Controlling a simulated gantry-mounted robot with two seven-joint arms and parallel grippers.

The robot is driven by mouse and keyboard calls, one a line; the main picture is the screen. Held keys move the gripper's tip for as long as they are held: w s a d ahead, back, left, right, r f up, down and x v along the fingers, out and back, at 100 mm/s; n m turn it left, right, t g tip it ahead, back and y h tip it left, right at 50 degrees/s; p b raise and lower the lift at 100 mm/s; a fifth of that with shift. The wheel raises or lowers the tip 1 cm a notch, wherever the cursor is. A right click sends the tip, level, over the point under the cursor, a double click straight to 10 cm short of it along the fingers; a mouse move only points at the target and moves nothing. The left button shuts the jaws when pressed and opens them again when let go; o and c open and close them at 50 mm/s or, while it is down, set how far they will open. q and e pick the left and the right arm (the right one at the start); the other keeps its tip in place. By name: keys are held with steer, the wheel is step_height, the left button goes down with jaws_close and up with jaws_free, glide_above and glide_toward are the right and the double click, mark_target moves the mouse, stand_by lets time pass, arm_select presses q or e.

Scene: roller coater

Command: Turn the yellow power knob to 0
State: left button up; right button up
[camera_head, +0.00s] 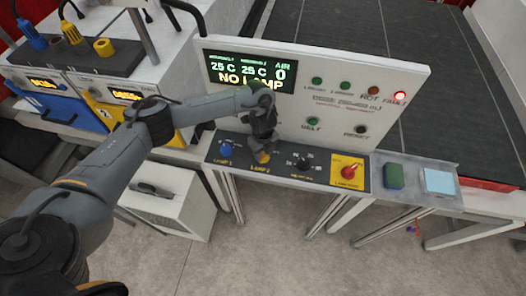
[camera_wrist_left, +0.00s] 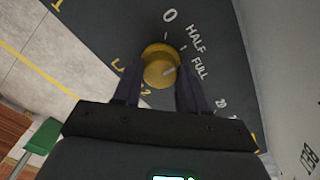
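The yellow knob (camera_head: 262,157) is on the dark sloping control strip at the label LAMP 2, largely covered by my left gripper (camera_head: 262,146) in the head view. In the left wrist view, the yellow knob (camera_wrist_left: 160,66) sits between the two fingers of my left gripper (camera_wrist_left: 160,82), which lie close along both its sides and look shut on it. The pale line on the knob points up and right, toward the FULL side rather than at the 0 mark (camera_wrist_left: 170,16). My right gripper is not in view.
Beside the knob are a blue LAMP 1 knob (camera_head: 225,149), a black knob (camera_head: 303,161) and a red switch on a yellow plate (camera_head: 347,171). The white upright panel (camera_head: 330,100) stands close behind the gripper. Its display (camera_head: 252,72) reads NO LAMP.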

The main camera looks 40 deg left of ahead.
arm_select(q)
steer(key=c, duration=0.5)
steer(key=n+p, duration=0.3)
steer(key=p, duration=0.1)
steer(key=shift+r+n, duration=0.3)
steer(key=shift+n, duration=0.1)
steer(key=n+p, duration=0.3)
steer(key=shift+f+n+p, duration=0.2)
steer(key=shift+n+p, duration=0.65)
steer(key=shift+n, duration=0.25)
steer(key=o, duration=1)
